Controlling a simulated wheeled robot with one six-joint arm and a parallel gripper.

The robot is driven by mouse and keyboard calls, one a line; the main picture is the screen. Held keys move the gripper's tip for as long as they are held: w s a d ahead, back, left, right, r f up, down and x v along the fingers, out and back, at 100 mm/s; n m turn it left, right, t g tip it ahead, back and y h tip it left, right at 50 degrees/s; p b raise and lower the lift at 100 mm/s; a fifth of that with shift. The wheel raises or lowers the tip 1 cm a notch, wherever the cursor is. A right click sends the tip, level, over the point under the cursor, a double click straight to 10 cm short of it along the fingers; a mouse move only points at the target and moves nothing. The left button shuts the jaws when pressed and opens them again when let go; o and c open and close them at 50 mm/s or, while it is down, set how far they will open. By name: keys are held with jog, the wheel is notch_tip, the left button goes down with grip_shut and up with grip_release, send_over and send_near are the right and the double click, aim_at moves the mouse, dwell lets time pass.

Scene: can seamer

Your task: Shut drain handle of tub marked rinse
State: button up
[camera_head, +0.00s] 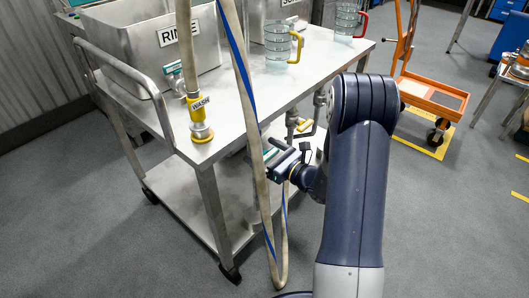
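The steel tub marked RINSE (125,50) sits on the cart's top at the upper left. Below the cart's top edge, grey drain pipes (291,118) hang down, with a small yellow handle (304,126) near them. I cannot tell for sure which tub this handle belongs to, or its exact angle. My gripper (279,158) is under the cart's edge, lower and to the left of the yellow handle, apart from it in the picture. A hanging hose partly covers my gripper, and the gap between its fingers does not show clearly.
A beige hose (263,205) with a blue stripe loops down in front of the steel cart (235,108). Measuring jugs (277,42) stand on top. An orange trolley (432,95) is at the right; floor between is clear.

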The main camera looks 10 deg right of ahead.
jog(key=p+v, duration=0.1)
jog(key=v, duration=0.9)
jog(key=shift+s+d, duration=0.25)
jog(key=shift+s, duration=0.05)
jog(key=shift+w+a, duration=0.1)
jog(key=b+x, duration=0.1)
jog(key=x, duration=0.9)
jog(key=shift+w+a, duration=0.15)
jog(key=shift+w, duration=0.1)
jog(key=shift+n, duration=0.3)
